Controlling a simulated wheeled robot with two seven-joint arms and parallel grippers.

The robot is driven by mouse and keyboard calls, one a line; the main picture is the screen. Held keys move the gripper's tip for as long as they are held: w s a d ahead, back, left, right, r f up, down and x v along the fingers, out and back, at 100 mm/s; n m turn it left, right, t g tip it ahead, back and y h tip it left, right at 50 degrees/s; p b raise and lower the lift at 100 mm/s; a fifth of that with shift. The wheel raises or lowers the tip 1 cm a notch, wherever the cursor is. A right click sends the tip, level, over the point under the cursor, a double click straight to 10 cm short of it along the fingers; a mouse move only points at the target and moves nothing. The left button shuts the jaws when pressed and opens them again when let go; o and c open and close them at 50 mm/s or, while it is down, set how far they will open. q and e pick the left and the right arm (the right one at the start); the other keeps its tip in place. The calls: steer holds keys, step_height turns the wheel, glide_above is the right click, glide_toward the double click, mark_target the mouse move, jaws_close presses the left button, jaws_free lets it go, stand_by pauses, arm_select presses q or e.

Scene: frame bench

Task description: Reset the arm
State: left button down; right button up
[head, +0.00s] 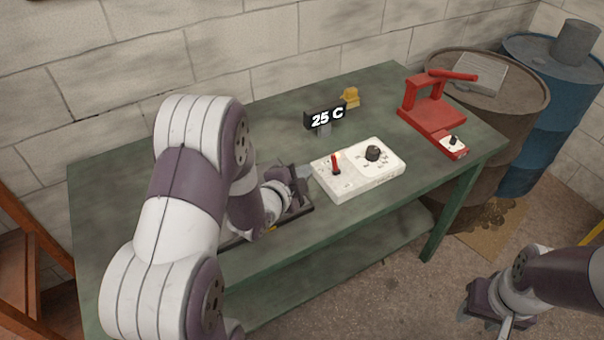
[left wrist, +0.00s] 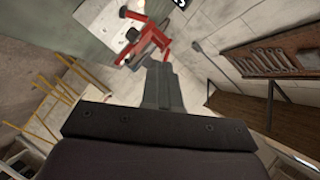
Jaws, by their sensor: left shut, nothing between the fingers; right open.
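My left gripper (head: 304,190) is low over the green bench, just left of the white control box, with its fingers toward the box. Its shut fingers (left wrist: 160,85) show in the left wrist view with nothing between them. The control box (head: 378,181) lies on the bench with a red lever (head: 336,163) and a black dial (head: 373,153). In the left wrist view a red part (left wrist: 150,40) appears beyond the fingertips; I cannot tell exactly which part it is. My right gripper (head: 487,322) is open and empty, off the bench at lower right.
The green bench (head: 120,200) has a black "25 C" display (head: 325,117), a yellow object (head: 350,98) and a red frame device (head: 432,112) on it. A brown barrel (head: 520,100) and a blue barrel (head: 575,100) stand beyond its right end. The bench's left part is clear.

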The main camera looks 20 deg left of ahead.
arm_select(q)
steer(key=s+a+f+n+g+y, duration=0.2)
steer(key=s+f+n+g, duration=0.5)
steer(key=s+n+g, duration=0.35)
steer(key=s+d+r+n+g, duration=0.2)
steer(key=s+d+r+n, duration=0.1)
steer(key=s+d+r, duration=0.3)
steer(key=shift+s+r, duration=0.45)
steer(key=shift+s, duration=0.75)
